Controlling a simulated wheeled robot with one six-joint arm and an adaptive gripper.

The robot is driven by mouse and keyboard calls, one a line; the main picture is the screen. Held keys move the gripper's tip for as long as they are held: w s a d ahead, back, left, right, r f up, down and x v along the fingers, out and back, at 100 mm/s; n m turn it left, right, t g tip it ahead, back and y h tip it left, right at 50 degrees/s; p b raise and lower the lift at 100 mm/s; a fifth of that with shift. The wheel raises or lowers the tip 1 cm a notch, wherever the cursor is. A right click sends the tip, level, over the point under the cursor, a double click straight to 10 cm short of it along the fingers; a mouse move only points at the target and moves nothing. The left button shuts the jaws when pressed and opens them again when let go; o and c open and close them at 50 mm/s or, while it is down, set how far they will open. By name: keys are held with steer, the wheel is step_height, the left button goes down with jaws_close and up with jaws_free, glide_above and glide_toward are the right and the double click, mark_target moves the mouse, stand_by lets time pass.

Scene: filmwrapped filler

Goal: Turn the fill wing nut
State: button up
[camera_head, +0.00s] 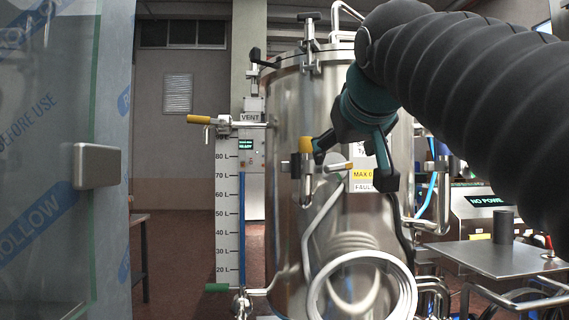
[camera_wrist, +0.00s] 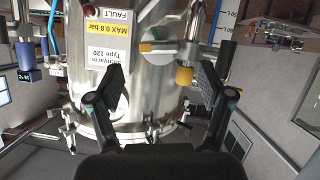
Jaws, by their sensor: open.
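A tall shiny steel tank (camera_head: 285,190) stands in front of me. My gripper (camera_head: 352,165) is open and empty before its upper front. A yellow-capped fitting (camera_head: 305,146) with a metal body is by the left fingertip. In the upside-down wrist view the yellow cap (camera_wrist: 185,75) is just inside the right finger of my gripper (camera_wrist: 163,84). A small grey bar handle (camera_head: 338,165) shows between the fingers; the wrist view shows a grey bar (camera_wrist: 157,46) over a round, green-edged plate. No fitting is readably marked "fill", so I cannot tell which is the fill wing nut.
A level scale (camera_head: 228,200) and yellow-handled vent valve (camera_head: 200,119) stand left of the tank. Clamps (camera_head: 310,45) sit on its rim. A coiled hose (camera_head: 360,262) hangs low in front. A film-wrapped panel (camera_head: 50,160) fills the left; a metal table (camera_head: 500,258) stands right.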

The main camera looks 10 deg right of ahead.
mark_target(340, 163)
steer(key=shift+x, duration=2.55)
steer(key=c, duration=1.2)
